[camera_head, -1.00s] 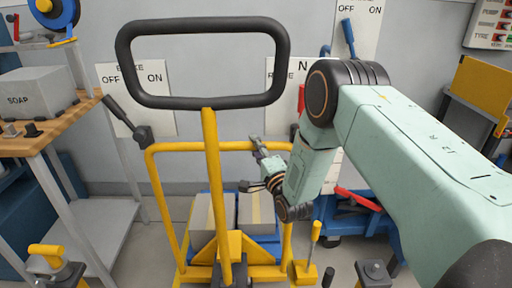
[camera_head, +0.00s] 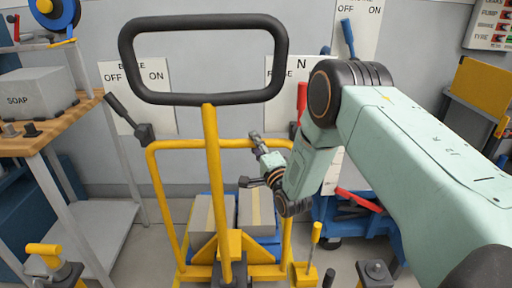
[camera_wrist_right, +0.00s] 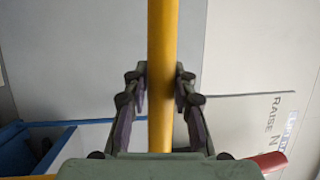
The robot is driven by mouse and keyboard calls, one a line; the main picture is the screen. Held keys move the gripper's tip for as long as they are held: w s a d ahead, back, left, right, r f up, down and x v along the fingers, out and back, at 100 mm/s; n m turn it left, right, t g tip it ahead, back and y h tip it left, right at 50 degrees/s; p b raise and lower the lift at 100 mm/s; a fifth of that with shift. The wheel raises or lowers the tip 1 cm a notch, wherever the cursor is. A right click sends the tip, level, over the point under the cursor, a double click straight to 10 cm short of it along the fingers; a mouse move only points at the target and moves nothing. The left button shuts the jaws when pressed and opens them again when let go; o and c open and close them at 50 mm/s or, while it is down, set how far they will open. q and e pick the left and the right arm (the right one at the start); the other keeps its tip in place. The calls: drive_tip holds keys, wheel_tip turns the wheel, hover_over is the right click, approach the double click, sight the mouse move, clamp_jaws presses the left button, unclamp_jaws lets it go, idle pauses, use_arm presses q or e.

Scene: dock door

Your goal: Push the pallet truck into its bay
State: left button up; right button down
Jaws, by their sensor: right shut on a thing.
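The pallet truck stands in front of me, with a black loop handle (camera_head: 203,98) on a yellow post and a yellow tubular frame (camera_head: 183,144) behind it. Boxes with tan stripes (camera_head: 256,212) sit low on it over something blue. My right gripper (camera_head: 252,160) is at the right part of the yellow frame's top bar. In the right wrist view the yellow bar (camera_wrist_right: 162,40) runs between the fingers of my right gripper (camera_wrist_right: 159,85), which is shut on it. The bay is not clearly marked. My left gripper is not in view.
A wooden-topped bench (camera_head: 52,125) with a grey SOAP box (camera_head: 35,92) stands at the left. A dark lever (camera_head: 125,115) and a red lever (camera_head: 302,100) are by the wall signs. A blue wheeled frame (camera_head: 345,225) stands at the right.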

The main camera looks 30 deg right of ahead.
drive_tip(key=c, duration=1.6)
unclamp_jaws()
drive_tip(key=shift+d+r, duration=0.1)
drive_tip(key=shift+r, duration=0.05)
drive_tip(key=o, duration=0.5)
drive_tip(key=shift+w+f, duration=0.2)
drive_tip(key=shift+f, duration=0.05)
drive_tip(key=shift+s+r, duration=0.15)
drive_tip(key=shift+s+f, duration=0.2)
drive_tip(key=shift+s, duration=0.1)
drive_tip(key=s, duration=0.3)
drive_tip(key=s+f, duration=0.1)
drive_tip(key=s, duration=0.7)
drive_tip(key=shift+s+a+f, duration=0.15)
drive_tip(key=shift+a+f, duration=0.2)
